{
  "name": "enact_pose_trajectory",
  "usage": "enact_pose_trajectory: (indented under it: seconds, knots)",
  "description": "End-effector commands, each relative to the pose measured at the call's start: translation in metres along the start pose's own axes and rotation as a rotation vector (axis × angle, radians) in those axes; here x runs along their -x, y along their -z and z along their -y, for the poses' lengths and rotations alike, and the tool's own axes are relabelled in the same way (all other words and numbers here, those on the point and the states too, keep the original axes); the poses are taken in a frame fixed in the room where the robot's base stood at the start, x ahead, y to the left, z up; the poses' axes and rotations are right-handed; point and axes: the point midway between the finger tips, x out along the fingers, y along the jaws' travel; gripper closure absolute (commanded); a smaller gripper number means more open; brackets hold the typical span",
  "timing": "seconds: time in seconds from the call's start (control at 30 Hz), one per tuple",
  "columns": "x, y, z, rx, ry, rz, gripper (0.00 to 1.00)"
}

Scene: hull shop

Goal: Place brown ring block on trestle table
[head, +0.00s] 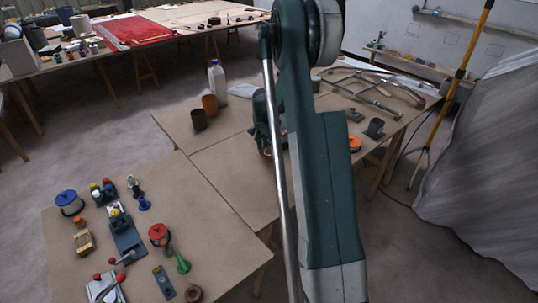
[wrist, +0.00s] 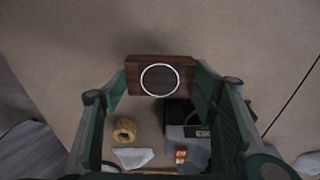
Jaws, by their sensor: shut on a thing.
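The brown ring block (wrist: 160,77), dark wood with a white ring on its face, is between the green fingers of my gripper (wrist: 161,84) in the wrist view. The gripper is shut on it from both sides. In the head view my arm hides the block and most of the gripper. A tan table (head: 228,174) lies below and around the arm there, with a seam across its top. A brown tabletop (wrist: 215,35) also fills the upper wrist view; I cannot tell the gap between it and the block.
A near table (head: 210,235) carries tools and clamps. In the wrist view, a yellow roll (wrist: 125,130), white cloth (wrist: 132,158) and grey box (wrist: 185,132) lie below the block.

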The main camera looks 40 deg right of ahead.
Motion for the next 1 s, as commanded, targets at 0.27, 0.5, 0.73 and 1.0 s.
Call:
enact_pose_trajectory:
  seconds: [0.27,0.5,0.73,1.0]
  knots:
    - [-0.024,-0.003,0.000,0.000,0.000,0.000,0.55]
    - [-0.023,-0.003,0.000,0.000,0.000,0.000,0.55]
    - [-0.027,-0.003,0.000,0.000,0.000,0.000,0.39]
    - [-0.026,-0.003,0.000,0.000,0.000,0.000,0.27]
